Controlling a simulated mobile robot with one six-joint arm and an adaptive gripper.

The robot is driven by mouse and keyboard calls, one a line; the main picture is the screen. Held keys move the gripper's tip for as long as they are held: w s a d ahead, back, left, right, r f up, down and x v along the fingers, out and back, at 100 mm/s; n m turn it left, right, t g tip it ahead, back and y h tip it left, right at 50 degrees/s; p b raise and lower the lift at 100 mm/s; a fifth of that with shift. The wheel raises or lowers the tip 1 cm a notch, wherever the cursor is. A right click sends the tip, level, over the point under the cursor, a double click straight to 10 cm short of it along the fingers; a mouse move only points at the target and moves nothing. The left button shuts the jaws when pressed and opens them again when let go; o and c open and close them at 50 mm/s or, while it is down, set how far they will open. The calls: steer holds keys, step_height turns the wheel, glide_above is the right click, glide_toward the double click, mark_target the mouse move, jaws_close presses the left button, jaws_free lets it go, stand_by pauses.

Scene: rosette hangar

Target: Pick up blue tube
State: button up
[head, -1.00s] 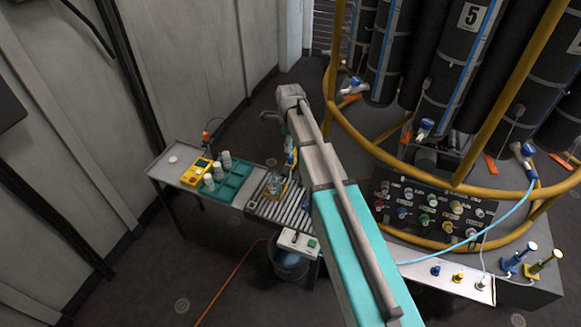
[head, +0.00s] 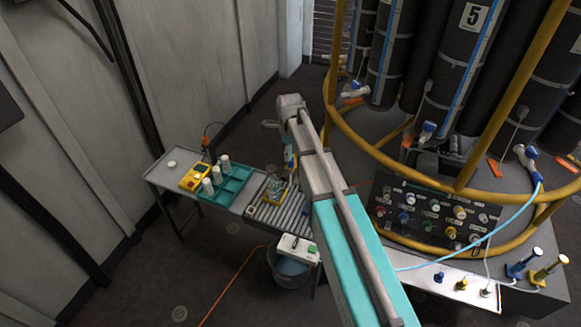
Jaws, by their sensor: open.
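An upright blue tube-like piece with a metal top (head: 522,262) stands on the grey bench at the lower right, left of a similar yellow one (head: 549,266). A thin light-blue hose (head: 500,217) curves down from the ring structure; I cannot tell which of these is the blue tube. My arm crosses the centre, and its far end is over the roller table. Only a small blue and light part of my gripper (head: 290,160) shows beside the arm. Its fingertips are mostly hidden, and I see nothing held. It is far from the blue piece.
The side table (head: 232,208) bears a teal rack (head: 236,184), white-capped bottles, a yellow device (head: 196,176) and a jar in a yellow holder. A bucket (head: 289,270) stands below. A yellow ring rail (head: 400,160) surrounds black cylinders. A knob panel (head: 420,215) lies below it.

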mark_target(291, 159)
steer(key=shift+w+d+f+b, duration=0.1)
steer(key=shift+f+b, duration=1.05)
steer(key=shift+f, duration=0.1)
steer(key=shift+w+d+f+b, duration=0.1)
steer(key=shift+f+b, duration=1.05)
steer(key=shift+f, duration=0.05)
steer(key=c, duration=1)
